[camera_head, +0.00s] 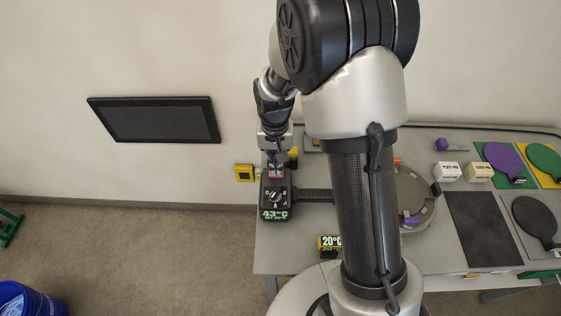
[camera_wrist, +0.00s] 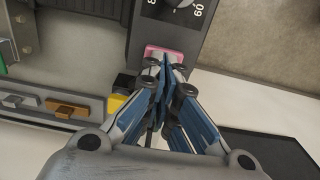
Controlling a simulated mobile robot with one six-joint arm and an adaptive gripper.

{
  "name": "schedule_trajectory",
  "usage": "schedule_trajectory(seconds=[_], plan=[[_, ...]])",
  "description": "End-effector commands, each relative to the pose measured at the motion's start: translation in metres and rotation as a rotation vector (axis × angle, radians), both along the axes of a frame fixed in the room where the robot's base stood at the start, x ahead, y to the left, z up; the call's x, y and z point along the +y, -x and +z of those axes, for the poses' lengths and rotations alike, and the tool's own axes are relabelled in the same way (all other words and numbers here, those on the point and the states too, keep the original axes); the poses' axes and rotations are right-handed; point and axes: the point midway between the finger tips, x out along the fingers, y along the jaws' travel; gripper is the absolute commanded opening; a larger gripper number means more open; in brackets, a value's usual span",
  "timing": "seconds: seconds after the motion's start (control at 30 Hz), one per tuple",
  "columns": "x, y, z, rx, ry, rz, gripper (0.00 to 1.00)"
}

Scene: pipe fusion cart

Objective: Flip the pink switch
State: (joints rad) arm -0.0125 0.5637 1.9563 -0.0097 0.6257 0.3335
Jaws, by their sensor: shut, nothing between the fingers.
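The pink switch (camera_wrist: 152,51) sits at the end of a dark control box (camera_wrist: 164,22) in the wrist view. In the head view the pink switch (camera_head: 275,173) is at the back end of the control box (camera_head: 275,203), which has a dial and a lit "43°C" display. My gripper (camera_wrist: 165,62) is shut and empty, its blue-padded fingertips together right at the switch. The tips cover part of the switch, and I cannot tell whether they touch it. In the head view my gripper (camera_head: 274,158) points down over the switch.
A yellow block (camera_head: 244,172) is left of the control box. A "20°C" display (camera_head: 329,243) stands near the table's front. My arm hides the middle of the table. Purple and green paddles (camera_head: 503,160) and a dark mat (camera_head: 484,230) lie at the right.

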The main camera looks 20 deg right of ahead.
Motion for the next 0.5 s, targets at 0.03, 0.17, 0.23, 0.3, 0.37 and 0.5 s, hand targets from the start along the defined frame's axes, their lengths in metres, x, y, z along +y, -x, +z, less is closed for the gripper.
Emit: schedule_trajectory(seconds=[0.03,0.17,0.23,0.3,0.37,0.5], plan=[[0.001,0.0,0.0,0.0,0.0,0.0,0.0],[0.0,-0.001,0.001,-0.001,0.0,-0.001,0.0],[0.0,-0.001,0.001,-0.001,0.0,-0.001,0.0],[0.0,-0.001,0.001,-0.002,0.001,-0.001,0.0],[0.0,-0.001,0.004,-0.002,0.001,-0.001,0.0],[-0.001,-0.002,0.02,-0.002,0.001,-0.001,0.0]])
